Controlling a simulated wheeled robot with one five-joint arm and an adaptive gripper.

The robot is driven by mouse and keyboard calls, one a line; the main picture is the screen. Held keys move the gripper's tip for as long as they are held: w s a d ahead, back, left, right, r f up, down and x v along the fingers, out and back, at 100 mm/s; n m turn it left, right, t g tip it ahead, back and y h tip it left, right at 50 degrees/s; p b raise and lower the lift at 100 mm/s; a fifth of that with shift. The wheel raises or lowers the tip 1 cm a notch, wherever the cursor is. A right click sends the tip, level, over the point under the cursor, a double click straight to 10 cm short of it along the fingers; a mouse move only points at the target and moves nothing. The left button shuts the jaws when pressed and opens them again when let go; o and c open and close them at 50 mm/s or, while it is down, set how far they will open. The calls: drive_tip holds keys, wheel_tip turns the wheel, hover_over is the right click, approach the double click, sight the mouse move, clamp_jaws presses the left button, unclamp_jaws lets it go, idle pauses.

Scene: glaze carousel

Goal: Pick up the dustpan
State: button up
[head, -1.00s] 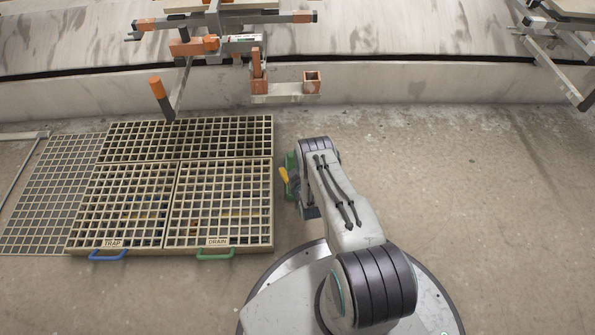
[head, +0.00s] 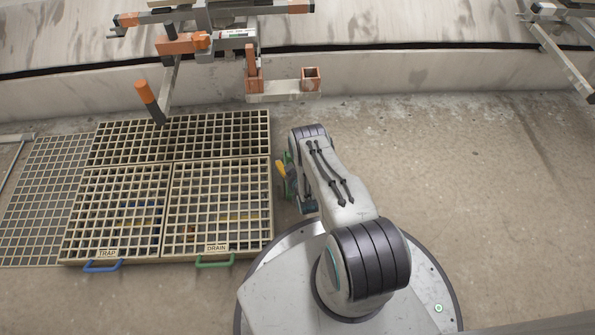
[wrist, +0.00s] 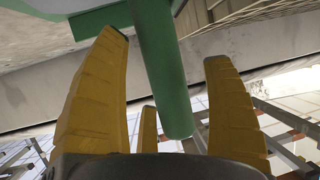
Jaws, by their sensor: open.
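The dustpan (wrist: 160,75) is green. In the wrist view its round handle runs down between the yellow fingers of my gripper (wrist: 167,48), and part of its flat pan shows at the top left. My gripper is open, with fingers on both sides of the handle and gaps visible between. In the head view only a thin green edge of the dustpan (head: 288,158) shows beside a yellow finger of my gripper (head: 281,171); my arm hides the rest.
A raised grating with a blue-handled TRAP panel (head: 117,210) and green-handled DRAIN panel (head: 218,210) lies just left of my arm. A carousel frame with an orange-tipped lever (head: 148,98) stands beyond. The floor (head: 470,190) at right is clear.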

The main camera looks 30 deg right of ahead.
drive_tip(key=shift+r, duration=0.1)
drive_tip(key=c, duration=1.4)
drive_tip(key=shift+w+r, duration=0.1)
